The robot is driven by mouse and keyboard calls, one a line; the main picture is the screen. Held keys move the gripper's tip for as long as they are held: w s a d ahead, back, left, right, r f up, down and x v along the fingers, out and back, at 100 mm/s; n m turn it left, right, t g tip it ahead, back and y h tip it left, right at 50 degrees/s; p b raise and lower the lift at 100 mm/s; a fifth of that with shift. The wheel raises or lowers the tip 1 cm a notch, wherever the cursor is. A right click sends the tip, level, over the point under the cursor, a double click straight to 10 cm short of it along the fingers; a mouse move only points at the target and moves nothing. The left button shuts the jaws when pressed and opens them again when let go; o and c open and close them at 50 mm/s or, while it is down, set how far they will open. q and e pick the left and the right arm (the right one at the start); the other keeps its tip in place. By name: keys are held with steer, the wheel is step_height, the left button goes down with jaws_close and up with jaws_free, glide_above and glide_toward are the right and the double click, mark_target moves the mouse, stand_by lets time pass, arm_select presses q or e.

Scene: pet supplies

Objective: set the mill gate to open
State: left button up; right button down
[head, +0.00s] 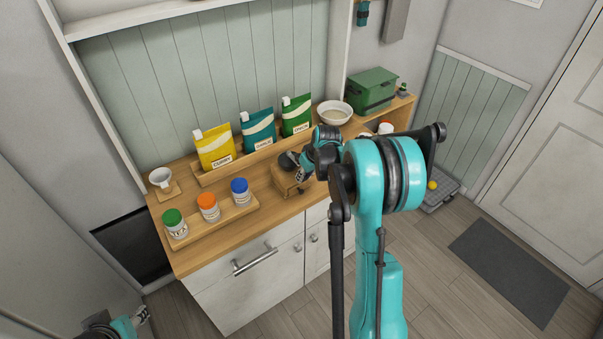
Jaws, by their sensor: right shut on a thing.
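A small wooden box (285,184), which seems to be the mill, stands on the counter right of the middle. My right arm reaches over the counter from the front, and its gripper (299,173) is at the box's upper right side. The right gripper is shut on a small part there, apparently the mill gate, which the fingers and arm mostly hide. The gate's position cannot be made out. My left gripper (141,315) is low at the lower left, away from the counter and small in view; its opening is unclear.
Yellow (214,148), teal (259,131) and green (296,116) pouches stand on a rack behind. Jars with green (175,225), orange (208,207) and blue (241,192) lids stand at the front left. A bowl (334,112) and green box (373,91) stand further right.

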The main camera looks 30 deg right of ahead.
steer(key=c, duration=1.3)
jaws_free()
steer(key=shift+s, duration=0.15)
steer(key=v, duration=1.2)
steer(key=s+a+f+t+b, duration=0.1)
steer(key=s+a+f+b, duration=0.1)
steer(key=s+a+b, duration=0.8)
steer(key=shift+m+t, duration=0.4)
steer(key=shift+t, duration=0.4)
steer(key=s+a+f, duration=0.2)
steer(key=s+a, duration=0.2)
steer(key=s+a+f+b, duration=0.1)
steer(key=s+a+f, duration=0.2)
steer(key=a, duration=0.1)
steer(key=s+a+f, duration=0.3)
steer(key=s+a, duration=0.1)
steer(key=shift+s+a+f+b, duration=0.1)
steer(key=shift+s+f+b, duration=0.1)
steer(key=shift+s+b, duration=0.15)
